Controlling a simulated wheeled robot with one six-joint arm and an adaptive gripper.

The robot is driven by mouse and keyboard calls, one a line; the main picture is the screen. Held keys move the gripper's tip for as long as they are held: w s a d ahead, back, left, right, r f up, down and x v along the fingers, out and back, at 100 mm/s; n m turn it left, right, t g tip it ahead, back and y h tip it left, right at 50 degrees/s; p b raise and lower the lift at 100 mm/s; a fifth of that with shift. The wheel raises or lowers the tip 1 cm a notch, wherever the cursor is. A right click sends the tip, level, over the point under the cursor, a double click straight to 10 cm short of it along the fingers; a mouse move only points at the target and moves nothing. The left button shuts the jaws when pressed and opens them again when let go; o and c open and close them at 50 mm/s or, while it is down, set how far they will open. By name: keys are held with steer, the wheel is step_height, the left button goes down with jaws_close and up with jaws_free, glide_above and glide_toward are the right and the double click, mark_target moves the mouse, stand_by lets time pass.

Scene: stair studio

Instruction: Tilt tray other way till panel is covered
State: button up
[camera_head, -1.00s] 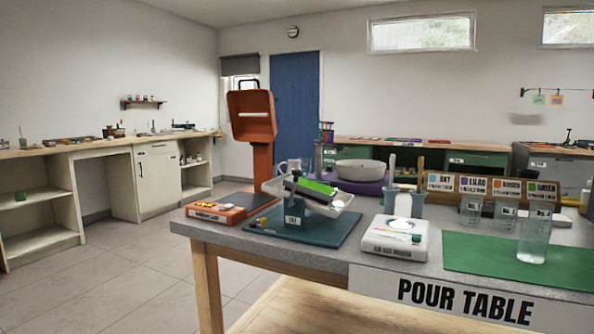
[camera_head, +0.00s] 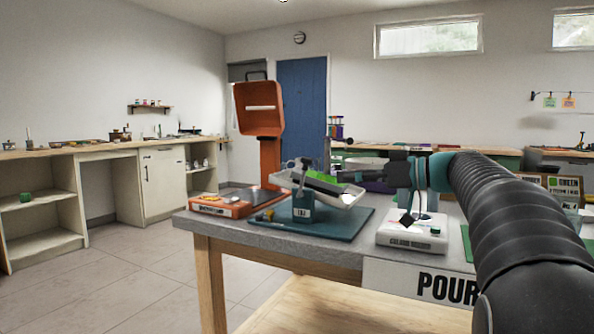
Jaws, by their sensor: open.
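The pale tray (camera_head: 322,192) sits tilted on a small teal stand (camera_head: 303,208), on a dark teal mat (camera_head: 345,222). The tray's left end is higher than its right end. My arm reaches in from the right. My gripper (camera_head: 345,173) is open, just above and behind the tray's right half. Its fingertips are small and dark here, and I cannot tell whether they touch the tray.
An orange-and-black device with a raised orange hood (camera_head: 258,108) stands left of the mat. A white scale (camera_head: 412,233) lies right of it, below my arm. My arm hides most of the table's right side. The floor at left is clear.

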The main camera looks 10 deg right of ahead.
mark_target(307, 158)
steer(key=shift+n+t+y, duration=0.4)
steer(key=shift+n+y, duration=0.2)
steer(key=shift+n, duration=0.2)
steer(key=w+a, duration=0.2)
steer(key=w, duration=0.1)
steer(key=w+a+r+p, duration=0.1)
steer(key=w+a, duration=0.2)
steer(key=w+a+r, duration=0.1)
steer(key=w+a, duration=0.2)
steer(key=shift+w, duration=0.15)
jaws_close()
